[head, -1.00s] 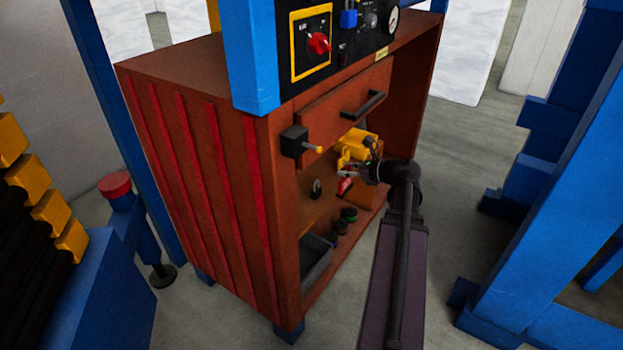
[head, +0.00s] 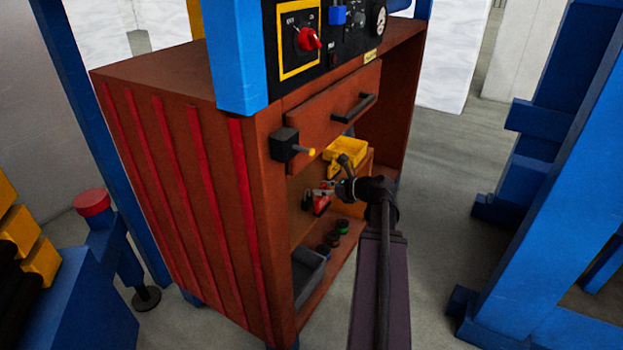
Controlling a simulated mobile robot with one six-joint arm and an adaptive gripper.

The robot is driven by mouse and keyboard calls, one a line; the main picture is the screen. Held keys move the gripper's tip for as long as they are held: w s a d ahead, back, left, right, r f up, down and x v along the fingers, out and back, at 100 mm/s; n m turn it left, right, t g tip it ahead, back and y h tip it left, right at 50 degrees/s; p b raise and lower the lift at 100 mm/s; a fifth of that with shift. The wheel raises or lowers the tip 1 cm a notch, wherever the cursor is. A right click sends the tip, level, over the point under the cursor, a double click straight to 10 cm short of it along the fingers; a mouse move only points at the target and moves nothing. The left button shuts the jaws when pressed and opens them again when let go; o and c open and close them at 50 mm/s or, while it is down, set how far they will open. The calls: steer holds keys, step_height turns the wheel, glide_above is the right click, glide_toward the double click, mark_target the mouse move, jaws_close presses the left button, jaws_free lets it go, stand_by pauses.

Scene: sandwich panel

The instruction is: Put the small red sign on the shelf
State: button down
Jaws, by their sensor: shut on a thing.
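The small red sign (head: 320,205) is in the jaws of my gripper (head: 328,190). It hangs in front of the open bay of the brown cabinet, and its face is too small to read. My gripper is shut on it and partly hides it. The low shelf (head: 318,283) of the cabinet lies below the sign. I see a gap in the picture between sign and shelf, but cannot tell the exact height or depth.
Several dark round items (head: 332,238), one green-topped, and a grey bin (head: 307,272) stand on the low shelf. A yellow bin (head: 346,156) is just above my gripper. A black block with a yellow-tipped rod (head: 288,145) and a drawer handle (head: 353,107) stick out above.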

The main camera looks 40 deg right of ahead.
steer(key=w+d+f+b, duration=0.1)
steer(key=w+d, duration=0.8)
steer(key=w, duration=0.3)
steer(key=shift+w+f, duration=0.25)
steer(key=shift+w, duration=0.1)
steer(key=shift+f+b, duration=1.8)
steer(key=shift+b, duration=0.2)
steer(key=shift+f, duration=0.15)
steer(key=shift+c, duration=1.1)
jaws_free()
